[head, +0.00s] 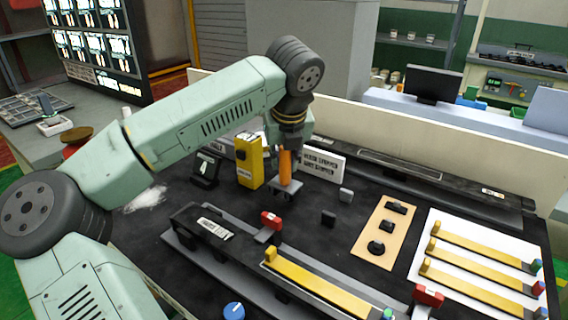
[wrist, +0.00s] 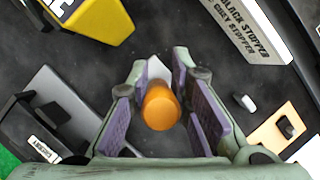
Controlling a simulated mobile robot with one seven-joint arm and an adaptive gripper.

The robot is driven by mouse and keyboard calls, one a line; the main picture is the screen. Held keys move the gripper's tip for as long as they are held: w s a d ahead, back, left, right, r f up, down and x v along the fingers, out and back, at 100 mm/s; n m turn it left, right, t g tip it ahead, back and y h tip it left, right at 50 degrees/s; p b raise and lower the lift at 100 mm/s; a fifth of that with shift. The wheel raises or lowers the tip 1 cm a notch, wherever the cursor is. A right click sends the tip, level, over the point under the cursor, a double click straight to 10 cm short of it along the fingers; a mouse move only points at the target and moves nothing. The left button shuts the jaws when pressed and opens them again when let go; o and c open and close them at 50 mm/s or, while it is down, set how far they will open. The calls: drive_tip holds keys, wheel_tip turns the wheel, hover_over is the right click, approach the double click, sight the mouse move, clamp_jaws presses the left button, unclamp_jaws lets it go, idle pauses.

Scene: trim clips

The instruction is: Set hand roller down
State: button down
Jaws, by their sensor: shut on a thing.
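The hand roller (head: 285,168) has an orange handle and stands upright below my gripper (head: 284,148) in the head view. A small grey piece shows at its lower end, at or just above the dark bench top; I cannot tell if it touches. In the wrist view the round orange end of the hand roller (wrist: 161,107) sits between the purple-padded fingers of my gripper (wrist: 158,88), which is shut on the handle. The roller's lower part is mostly hidden there.
A yellow box (head: 250,165) stands close left of the roller, and a white stopper sign (head: 323,163) close right. A long fixture with a yellow strip (head: 318,283) lies in front. A tan board (head: 385,232) and a white board (head: 455,290) lie to the right.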

sight(284, 172)
wheel_tip(284, 172, down, 2)
drive_tip(key=shift+f+b, duration=0.35)
drive_tip(key=shift+b, duration=0.05)
drive_tip(key=shift+s+f+b, duration=0.15)
drive_tip(key=shift+f+b, duration=0.2)
drive_tip(key=shift+b, duration=0.05)
drive_tip(key=c, duration=1.9)
unclamp_jaws()
drive_tip(key=o, duration=0.3)
drive_tip(key=shift+w+f, duration=0.1)
drive_tip(key=shift+w, duration=0.1)
drive_tip(key=shift+o, duration=0.7)
drive_tip(key=shift+s, duration=0.1)
